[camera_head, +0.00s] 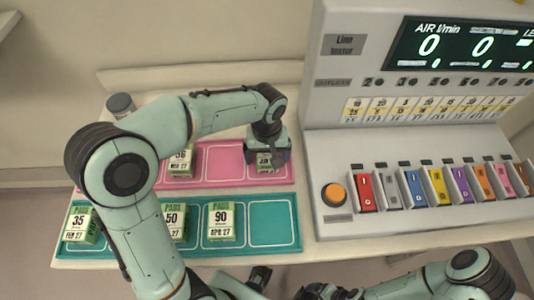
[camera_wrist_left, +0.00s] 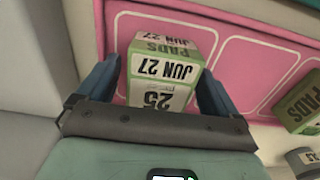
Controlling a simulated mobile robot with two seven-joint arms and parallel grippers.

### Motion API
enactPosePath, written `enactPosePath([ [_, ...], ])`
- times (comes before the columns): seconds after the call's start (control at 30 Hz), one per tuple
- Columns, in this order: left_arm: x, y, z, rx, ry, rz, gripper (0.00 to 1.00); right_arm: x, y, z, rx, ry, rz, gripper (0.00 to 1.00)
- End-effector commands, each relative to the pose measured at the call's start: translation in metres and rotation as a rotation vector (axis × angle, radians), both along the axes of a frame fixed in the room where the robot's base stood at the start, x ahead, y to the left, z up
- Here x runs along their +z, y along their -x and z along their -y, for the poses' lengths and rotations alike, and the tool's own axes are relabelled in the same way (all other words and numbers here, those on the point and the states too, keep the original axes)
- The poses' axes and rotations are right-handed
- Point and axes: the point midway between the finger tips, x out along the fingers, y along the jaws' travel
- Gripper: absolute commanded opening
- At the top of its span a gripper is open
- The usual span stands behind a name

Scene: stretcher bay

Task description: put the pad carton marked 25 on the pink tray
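In the left wrist view the two blue fingers (camera_wrist_left: 160,85) stand either side of the carton, with what looks like a narrow gap at each side, so the gripper reads as open. The carton's base is partly hidden.
Another carton (camera_head: 181,160) stands on the pink tray. The teal tray (camera_head: 290,222) in front holds cartons marked 35 (camera_head: 80,226), 50 (camera_head: 173,222) and 90 (camera_head: 221,220); its right end is empty. A dark-lidded jar (camera_head: 121,103) stands behind. The meter console (camera_head: 400,205) borders the right.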

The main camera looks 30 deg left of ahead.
Motion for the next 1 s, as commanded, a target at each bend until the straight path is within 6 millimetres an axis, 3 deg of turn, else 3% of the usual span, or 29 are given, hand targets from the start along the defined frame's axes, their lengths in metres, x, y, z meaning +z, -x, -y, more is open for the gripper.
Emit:
enactPosePath([
  [0.33,0.011,-0.001,0.000,0.000,0.001,0.003,0.94,0.004,-0.002,0.000,0.000,0.000,0.002,0.94],
  [0.8,0.104,-0.001,0.000,0.000,0.001,0.004,0.94,0.021,-0.010,0.000,0.000,-0.001,0.011,0.94],
  [1.0,0.122,0.000,0.000,-0.001,0.000,0.001,0.94,0.024,-0.012,0.000,0.000,0.000,0.013,0.94],
])
